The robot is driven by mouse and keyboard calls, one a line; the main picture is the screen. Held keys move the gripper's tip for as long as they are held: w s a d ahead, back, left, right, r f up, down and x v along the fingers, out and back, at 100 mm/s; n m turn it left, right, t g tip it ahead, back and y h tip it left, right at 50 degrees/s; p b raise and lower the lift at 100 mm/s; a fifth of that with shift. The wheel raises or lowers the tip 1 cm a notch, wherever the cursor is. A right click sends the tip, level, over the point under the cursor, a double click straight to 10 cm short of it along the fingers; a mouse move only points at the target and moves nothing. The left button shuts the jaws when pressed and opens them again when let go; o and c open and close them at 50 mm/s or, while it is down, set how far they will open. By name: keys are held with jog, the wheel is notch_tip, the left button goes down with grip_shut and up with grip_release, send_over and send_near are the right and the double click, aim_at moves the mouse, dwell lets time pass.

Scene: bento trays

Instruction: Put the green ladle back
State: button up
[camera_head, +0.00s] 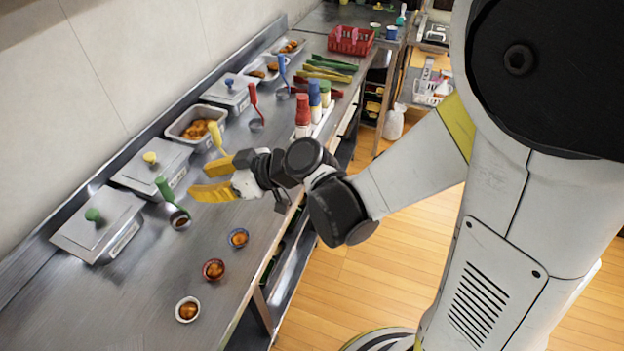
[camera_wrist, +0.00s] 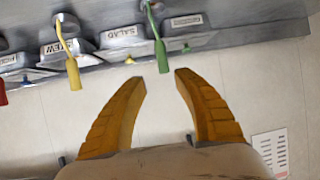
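The green ladle (camera_head: 169,197) is at the counter's near-left part, its handle up and its dark-filled bowl low, in front of a lidded container. In the wrist view the green ladle (camera_wrist: 158,45) hangs from the top edge, with its handle end just beyond the gap between my fingertips. My gripper (camera_head: 203,178) has yellow fingers spread wide and empty, a little right of the ladle. It shows open in the wrist view (camera_wrist: 159,76). The ladle is apart from the fingers. Whether its bowl rests in a holder is unclear.
A yellow-handled ladle (camera_head: 215,135) stands just behind my gripper. Lidded containers (camera_head: 100,222) line the wall. Small bowls (camera_head: 213,269) of food sit on the near counter. Bottles (camera_head: 302,110) and a red basket (camera_head: 350,40) are farther back. The counter's near left is clear.

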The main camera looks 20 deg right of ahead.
jog(key=s+d+r+m+h, duration=0.1)
jog(key=s+d+m+h, duration=0.4)
jog(key=d, duration=0.7)
jog(key=s+d+r+m+h, duration=0.2)
jog(key=s+d+m+h, duration=0.3)
jog(key=s+d, duration=0.4)
jog(key=d+m, duration=0.1)
jog(key=d, duration=0.2)
jog(key=shift+r+h, duration=0.3)
jog(key=shift+h, duration=0.1)
jog(key=shift+w, duration=0.1)
